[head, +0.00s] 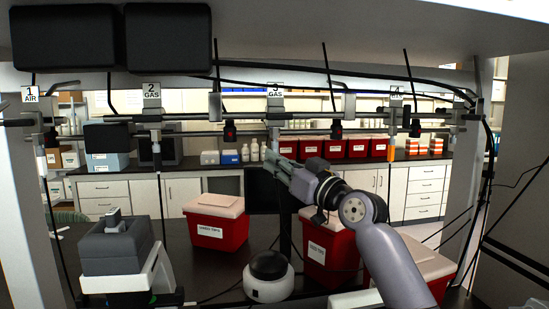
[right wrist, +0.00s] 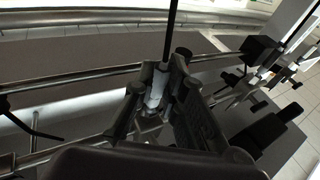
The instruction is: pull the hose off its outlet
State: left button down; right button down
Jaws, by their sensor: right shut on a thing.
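My right gripper (head: 276,162) is at the outlet (head: 274,115) under the sign "3 GAS" (head: 275,90). It is shut. In the right wrist view its fingers (right wrist: 158,98) stand on both sides of a pale hose end (right wrist: 157,84) and hold it. The black hose (right wrist: 171,35) runs from that end to the top of the picture. The hose end lies close to a metal rail (right wrist: 80,87); whether it is still joined to the outlet cannot be told. My left gripper is not in view.
Outlets "1 AIR" (head: 30,94), "2 GAS" (head: 151,91) and "4" (head: 397,92) share the rail, with hanging hoses. Below are red bins (head: 222,233), a round white device (head: 268,288) and a grey machine (head: 115,247).

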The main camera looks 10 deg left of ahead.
jog(key=shift+f, duration=0.1)
jog(key=shift+f+b, duration=0.45)
jog(key=shift+f, duration=0.1)
jog(key=shift+f, duration=0.1)
jog(key=shift+f+b, duration=0.65)
jog(key=shift+f, duration=0.1)
